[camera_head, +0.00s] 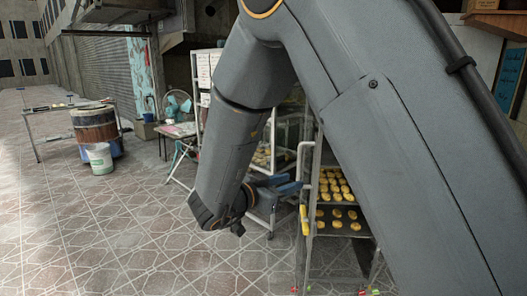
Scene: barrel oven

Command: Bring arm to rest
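My arm comes down from the top right, bends, and hangs with its wrist low in the middle of the picture. My gripper (288,186) points to the right from the wrist, in front of the left side of the baking rack (305,175). It is small and dark here, and I cannot tell whether its fingers are apart or together. No held object shows. I cannot tell whether it touches the rack.
The rack's trays hold round golden pastries (336,185). A barrel oven (96,132), a white bucket (100,158) and a folding table (178,131) with a fan (180,106) stand to the left. The tiled floor (110,230) at the front left is clear.

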